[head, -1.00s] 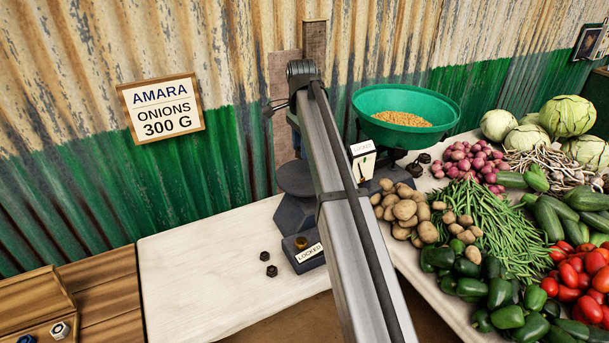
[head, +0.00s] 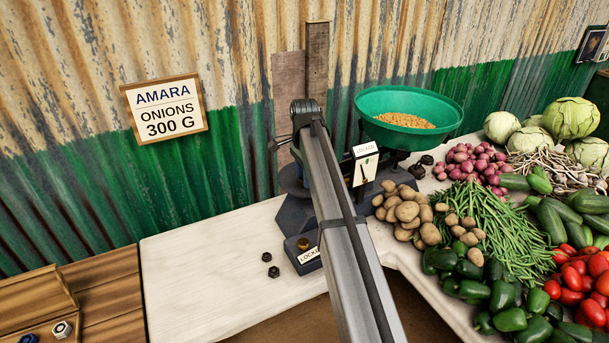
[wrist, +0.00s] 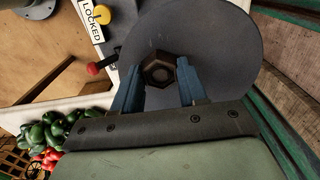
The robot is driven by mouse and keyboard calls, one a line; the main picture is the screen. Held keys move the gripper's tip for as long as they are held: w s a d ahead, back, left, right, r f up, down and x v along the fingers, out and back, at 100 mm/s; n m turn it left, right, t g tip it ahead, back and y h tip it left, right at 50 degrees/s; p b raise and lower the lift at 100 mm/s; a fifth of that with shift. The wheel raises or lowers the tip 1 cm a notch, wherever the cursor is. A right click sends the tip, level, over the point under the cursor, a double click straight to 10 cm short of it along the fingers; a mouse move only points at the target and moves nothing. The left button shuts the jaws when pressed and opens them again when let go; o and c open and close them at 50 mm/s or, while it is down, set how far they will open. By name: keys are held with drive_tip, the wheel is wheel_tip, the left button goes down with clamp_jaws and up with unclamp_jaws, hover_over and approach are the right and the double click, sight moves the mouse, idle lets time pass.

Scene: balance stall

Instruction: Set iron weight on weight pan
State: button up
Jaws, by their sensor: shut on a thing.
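The iron weight (wrist: 160,69) is a dark hexagonal piece with a round recess. In the wrist view it sits between the blue fingertips of my gripper (wrist: 158,82), which is shut on it. The weight pan (wrist: 225,45) is a flat dark grey disc directly beyond the weight, which appears within its outline. I cannot tell whether the weight touches it. In the head view my arm hides the weight and the fingers, and covers most of the weight pan (head: 291,181). The balance (head: 293,217) stands on the cloth-covered table with LOCKED labels on it.
A green bowl (head: 408,112) of grain sits on the balance's other side. Two small dark weights (head: 267,257) lie on the white cloth (head: 205,265), otherwise clear at left. Potatoes (head: 402,208), beans and peppers crowd the right. A sign (head: 165,109) reads AMARA ONIONS 300 G.

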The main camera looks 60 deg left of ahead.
drive_tip(key=o, duration=1.2)
drive_tip(key=shift+f, duration=0.1)
wheel_tip(320, 180, up, 12)
drive_tip(key=shift+r, duration=0.15)
